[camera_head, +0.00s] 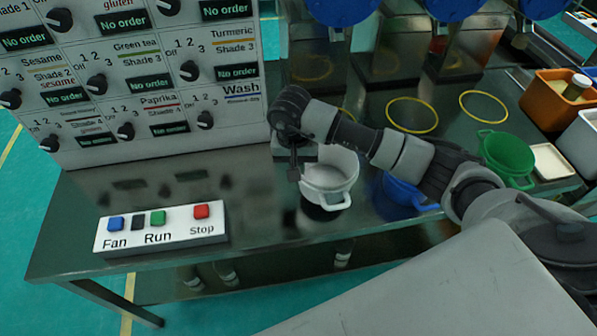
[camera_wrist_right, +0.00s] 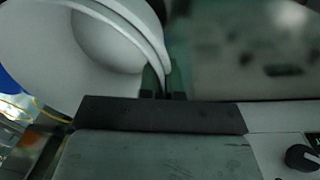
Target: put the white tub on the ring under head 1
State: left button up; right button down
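The white tub (camera_head: 330,176) is near the middle of the bench in the head view, open side up, with a handle towards the camera. It fills the upper left of the right wrist view (camera_wrist_right: 110,40). My right gripper (camera_head: 294,168) is at the tub's left edge, and its fingertips (camera_wrist_right: 164,95) are close together with the tub's rim running down between them. A dark patch shows below the tub; I cannot tell how far it is off the bench. No head number is readable. My left gripper is out of view.
A blue tub (camera_head: 408,192) is partly hidden behind my right arm. A green tub (camera_head: 508,158) stands farther right, near an orange container (camera_head: 556,100). A button box (camera_head: 160,228) lies front left, below the knob panel (camera_head: 150,75). Bare bench (camera_head: 245,190) lies left of the tub.

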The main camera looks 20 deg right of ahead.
aim_at(326, 173)
jog(key=shift+f+p, duration=0.4)
jog(key=shift+f, duration=1.65)
jog(key=shift+f, duration=0.1)
jog(key=c, duration=1.3)
grip_release()
